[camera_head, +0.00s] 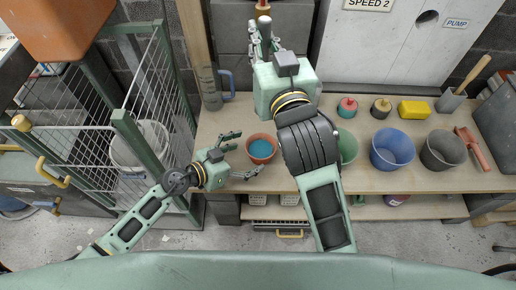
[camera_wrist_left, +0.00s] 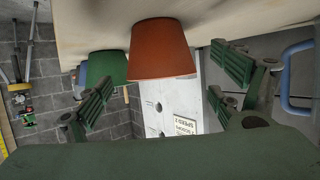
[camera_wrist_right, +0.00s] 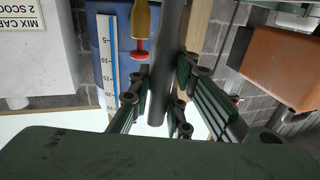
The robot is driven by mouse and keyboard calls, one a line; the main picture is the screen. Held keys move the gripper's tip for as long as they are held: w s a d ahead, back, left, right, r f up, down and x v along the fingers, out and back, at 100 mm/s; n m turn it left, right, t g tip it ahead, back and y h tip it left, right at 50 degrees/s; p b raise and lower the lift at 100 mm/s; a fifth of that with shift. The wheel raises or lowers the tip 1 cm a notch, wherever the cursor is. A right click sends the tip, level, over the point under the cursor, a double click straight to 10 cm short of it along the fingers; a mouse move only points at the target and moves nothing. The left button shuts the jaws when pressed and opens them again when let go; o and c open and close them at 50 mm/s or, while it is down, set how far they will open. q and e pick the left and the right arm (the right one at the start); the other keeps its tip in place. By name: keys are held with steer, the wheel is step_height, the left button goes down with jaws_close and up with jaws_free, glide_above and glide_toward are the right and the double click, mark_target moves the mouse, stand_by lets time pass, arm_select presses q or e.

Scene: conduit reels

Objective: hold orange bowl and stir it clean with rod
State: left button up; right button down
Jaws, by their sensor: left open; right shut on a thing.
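The orange bowl (camera_head: 261,148) stands upright on the bench with blue contents. It also shows in the left wrist view (camera_wrist_left: 162,52). My left gripper (camera_head: 243,157) is open at the bowl's left side, one finger toward the far side and one toward the near side. In the left wrist view the bowl sits between the spread fingers, with gaps on both sides. My right gripper (camera_head: 263,42) is raised beyond the bowl, toward the wall. It is shut on a grey rod (camera_wrist_right: 171,55), seen clearly in the right wrist view.
Right of my right arm stand a green bowl (camera_head: 348,147), a blue bowl (camera_head: 393,150) and a dark bowl (camera_head: 443,151). Behind them are two small knobbed items and a yellow block (camera_head: 414,110). A red scoop (camera_head: 473,148) lies far right. A wire cage (camera_head: 100,113) borders the left.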

mark_target(269, 146)
arm_select(q)
steer(key=x, duration=0.6)
steer(key=shift+d, duration=0.1)
